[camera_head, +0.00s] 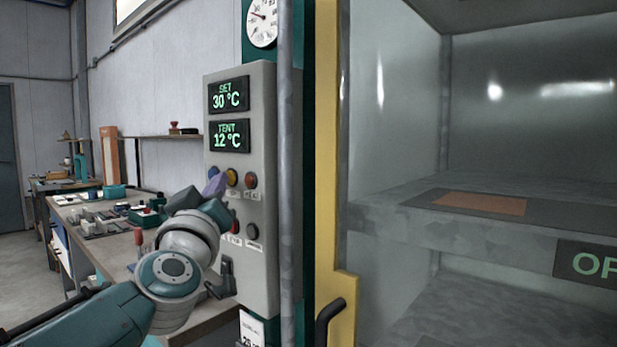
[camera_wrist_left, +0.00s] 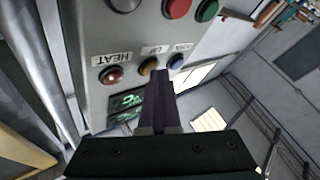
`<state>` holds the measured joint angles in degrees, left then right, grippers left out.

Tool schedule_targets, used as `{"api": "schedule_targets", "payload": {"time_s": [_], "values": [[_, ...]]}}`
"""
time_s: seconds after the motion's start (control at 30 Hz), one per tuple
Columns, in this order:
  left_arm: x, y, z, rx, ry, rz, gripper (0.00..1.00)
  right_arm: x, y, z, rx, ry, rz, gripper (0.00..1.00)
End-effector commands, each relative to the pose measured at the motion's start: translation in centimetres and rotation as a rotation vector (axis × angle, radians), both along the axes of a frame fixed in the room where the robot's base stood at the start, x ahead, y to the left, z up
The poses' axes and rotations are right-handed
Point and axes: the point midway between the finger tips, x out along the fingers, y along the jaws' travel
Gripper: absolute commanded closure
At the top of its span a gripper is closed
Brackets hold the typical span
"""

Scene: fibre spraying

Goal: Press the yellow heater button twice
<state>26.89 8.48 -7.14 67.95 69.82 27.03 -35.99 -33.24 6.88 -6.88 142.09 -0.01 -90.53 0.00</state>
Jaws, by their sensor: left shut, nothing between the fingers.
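My right gripper is not in view.
Panel displays read SET 30 °C (camera_head: 229,95) and TENT 12 °C (camera_head: 229,135). Red (camera_wrist_left: 176,8) and green (camera_wrist_left: 206,10) buttons sit in the lower row. A metal post (camera_head: 291,200) and yellow frame (camera_head: 328,150) stand right of the panel. A cluttered workbench (camera_head: 205,325) is behind my left arm.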

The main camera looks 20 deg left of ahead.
Motion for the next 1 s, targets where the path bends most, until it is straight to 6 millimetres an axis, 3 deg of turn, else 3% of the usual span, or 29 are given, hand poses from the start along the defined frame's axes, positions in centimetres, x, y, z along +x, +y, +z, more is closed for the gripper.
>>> {"api": "schedule_targets", "payload": {"time_s": [0.3,0.7,1.0], "values": [[-1.3,0.5,0.2,0.002,0.002,0.000,1.00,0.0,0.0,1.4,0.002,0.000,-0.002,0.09],[-1.7,0.7,0.1,0.002,0.001,0.001,1.00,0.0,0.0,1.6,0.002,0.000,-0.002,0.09],[-4.4,1.8,0.2,0.002,0.003,0.001,1.00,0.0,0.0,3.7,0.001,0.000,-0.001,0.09]]}}
